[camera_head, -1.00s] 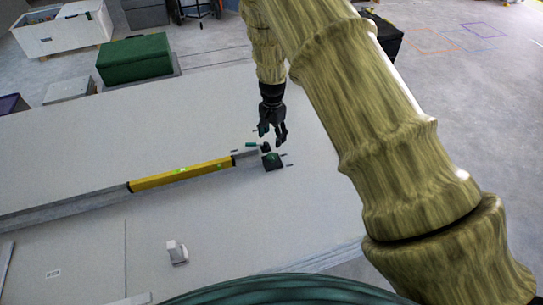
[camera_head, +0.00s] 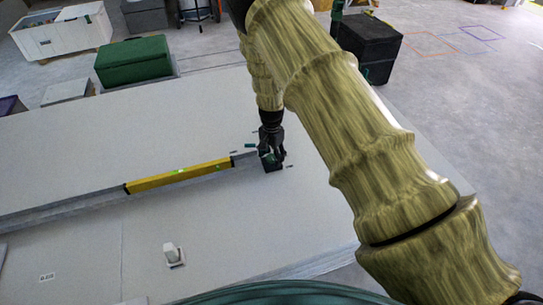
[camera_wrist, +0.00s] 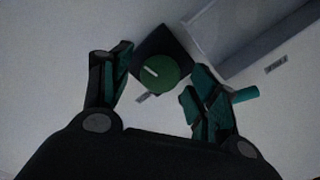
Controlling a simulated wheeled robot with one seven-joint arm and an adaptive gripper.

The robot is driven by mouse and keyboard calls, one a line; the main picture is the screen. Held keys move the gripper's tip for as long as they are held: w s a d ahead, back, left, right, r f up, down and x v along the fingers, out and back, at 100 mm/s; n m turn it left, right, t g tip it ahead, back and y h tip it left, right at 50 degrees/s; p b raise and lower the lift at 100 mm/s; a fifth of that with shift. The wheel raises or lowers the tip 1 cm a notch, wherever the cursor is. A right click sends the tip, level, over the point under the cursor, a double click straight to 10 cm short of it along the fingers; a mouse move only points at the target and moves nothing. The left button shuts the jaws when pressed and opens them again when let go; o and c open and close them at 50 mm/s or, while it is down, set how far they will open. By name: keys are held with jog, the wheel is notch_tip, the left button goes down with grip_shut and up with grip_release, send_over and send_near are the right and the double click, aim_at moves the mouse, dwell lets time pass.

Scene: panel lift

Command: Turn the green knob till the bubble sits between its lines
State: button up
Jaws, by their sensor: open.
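The green knob (camera_wrist: 158,73) sits on a dark square block and has a pale pointer line on its face; it shows between my open fingers in the wrist view. In the head view my gripper (camera_head: 271,158) is right at the dark block (camera_head: 273,168), and hides the knob. My gripper (camera_wrist: 158,88) is open, with a finger on each side of the knob and no clear contact.
A teal peg (camera_wrist: 245,95) stands out beside the right finger in the wrist view. A white switch-like fitting (camera_head: 173,254) is on the pale panel (camera_head: 90,240). A green box (camera_head: 136,60) and a black box (camera_head: 368,50) stand beyond the panel.

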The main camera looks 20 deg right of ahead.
jog(key=c, duration=1)
jog(key=shift+r+p, duration=0.1)
jog(key=shift+p, duration=0.2)
jog(key=n+p, duration=0.2)
jog(key=shift+n, duration=0.3)
jog(key=shift+n+p, duration=1.45)
jog(key=shift+n, duration=1.05)
jog(key=o, duration=1)
